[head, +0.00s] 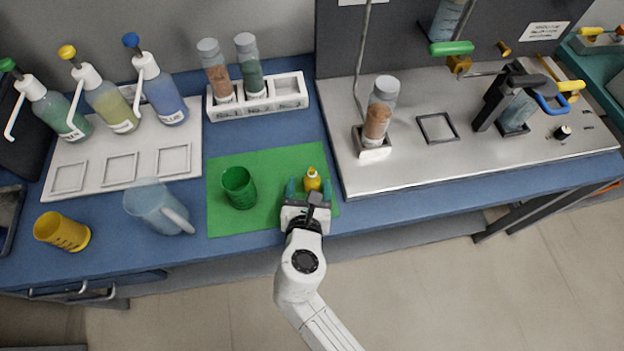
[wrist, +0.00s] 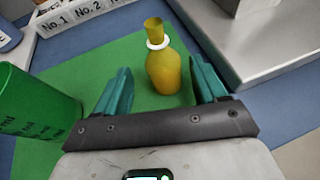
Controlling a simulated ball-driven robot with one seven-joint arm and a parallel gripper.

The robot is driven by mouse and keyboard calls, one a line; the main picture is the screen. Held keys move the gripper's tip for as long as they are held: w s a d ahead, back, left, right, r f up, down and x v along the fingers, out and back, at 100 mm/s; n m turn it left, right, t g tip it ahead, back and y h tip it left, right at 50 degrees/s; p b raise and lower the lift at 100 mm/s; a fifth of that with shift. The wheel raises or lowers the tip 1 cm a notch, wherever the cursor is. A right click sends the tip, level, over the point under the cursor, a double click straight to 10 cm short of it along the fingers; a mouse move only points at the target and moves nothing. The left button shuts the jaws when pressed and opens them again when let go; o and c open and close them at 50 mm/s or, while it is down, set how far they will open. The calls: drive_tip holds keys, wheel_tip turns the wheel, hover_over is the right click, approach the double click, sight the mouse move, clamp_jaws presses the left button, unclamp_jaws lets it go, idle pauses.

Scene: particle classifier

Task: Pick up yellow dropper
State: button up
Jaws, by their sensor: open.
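The yellow dropper (head: 312,180) stands upright on the green mat (head: 225,220), near the mat's right side. In the wrist view the yellow dropper (wrist: 164,68) shows as a small bottle with a white collar and a narrower top. My gripper (head: 307,188) is open, with its green fingers apart. In the wrist view my gripper (wrist: 165,88) has the dropper just beyond and between its fingertips, a little toward the right finger. No finger is seen touching it. The dropper's base shows on the mat in the wrist view.
A green cup (head: 239,188) stands on the mat left of my gripper. A clear pitcher (head: 158,207) and a yellow cup (head: 62,232) are farther left. A raised metal plate (head: 420,165) borders the mat on the right. A white rack (head: 258,100) with bottles stands behind.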

sight(312, 177)
drive_tip(key=x, duration=0.4)
drive_tip(key=shift+w+d, duration=0.25)
drive_tip(key=c, duration=1)
